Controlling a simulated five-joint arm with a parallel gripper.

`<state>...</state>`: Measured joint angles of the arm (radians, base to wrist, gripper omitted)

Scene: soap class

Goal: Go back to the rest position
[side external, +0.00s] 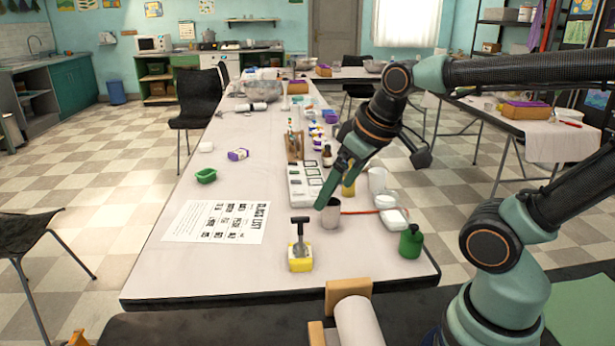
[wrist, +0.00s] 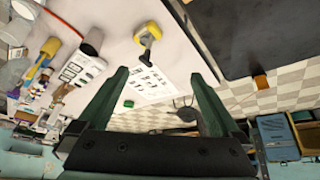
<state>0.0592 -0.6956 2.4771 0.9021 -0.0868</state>
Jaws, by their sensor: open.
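My gripper (side external: 330,196) is over the white table (side external: 180,275), near the grey cup (side external: 331,213) in the side external view. In the wrist view my gripper (wrist: 158,76) has its two green fingers wide apart with nothing held between them. The exact height of the gripper above the table is hard to tell.
A green bottle (side external: 411,243), a white cup (side external: 377,180) and a tray of dark squares (side external: 305,190) stand around my gripper. The table's front left is clear.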

